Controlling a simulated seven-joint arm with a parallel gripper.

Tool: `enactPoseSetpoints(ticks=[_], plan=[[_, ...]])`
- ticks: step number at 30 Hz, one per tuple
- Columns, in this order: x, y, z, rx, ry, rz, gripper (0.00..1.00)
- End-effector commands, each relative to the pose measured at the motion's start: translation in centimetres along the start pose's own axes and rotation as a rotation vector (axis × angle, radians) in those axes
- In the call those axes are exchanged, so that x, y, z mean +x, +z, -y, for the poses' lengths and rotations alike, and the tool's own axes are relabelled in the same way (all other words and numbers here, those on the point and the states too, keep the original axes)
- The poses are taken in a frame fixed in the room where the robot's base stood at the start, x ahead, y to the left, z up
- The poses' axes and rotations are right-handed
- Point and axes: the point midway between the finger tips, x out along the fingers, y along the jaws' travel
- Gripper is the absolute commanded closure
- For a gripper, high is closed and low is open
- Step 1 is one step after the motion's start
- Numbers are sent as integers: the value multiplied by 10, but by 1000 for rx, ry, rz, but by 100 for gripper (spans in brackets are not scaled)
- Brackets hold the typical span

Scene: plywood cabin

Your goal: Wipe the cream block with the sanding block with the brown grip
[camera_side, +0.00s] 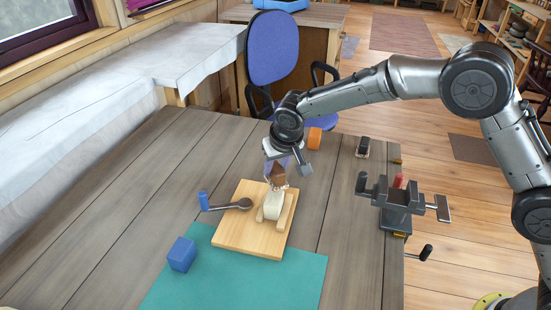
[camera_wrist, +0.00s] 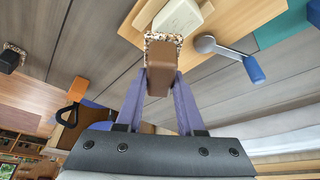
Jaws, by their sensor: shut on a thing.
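The cream block (camera_side: 273,206) lies on a light wooden board (camera_side: 238,238), between low wooden strips. Part of it also shows at the top of the wrist view (camera_wrist: 179,18). My gripper (camera_side: 278,168) is above the far end of the board, pointing down. Its two purple fingers (camera_wrist: 163,88) are shut on the brown grip of the sanding block (camera_wrist: 161,62). The sanding block's speckled base shows beyond the grip. In the side view the sanding block (camera_side: 278,174) is at the far end of the cream block; I cannot tell whether they touch.
A blue-handled tool with a round grey head (camera_side: 226,205) lies across the board's left edge. A blue cube (camera_side: 182,254) sits by a teal mat (camera_side: 240,285). An orange block (camera_side: 314,137), a dark-gripped block (camera_side: 363,147) and a vise (camera_side: 398,203) stand right. The left tabletop is clear.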

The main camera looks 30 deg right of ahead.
Motion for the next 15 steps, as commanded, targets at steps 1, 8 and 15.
enactPoseSetpoints(ticks=[1,8,15], plan=[[5,2,0,-1,0,0,100],[20,15,5,-3,-1,-1,100],[15,32,19,-3,-1,0,100]])
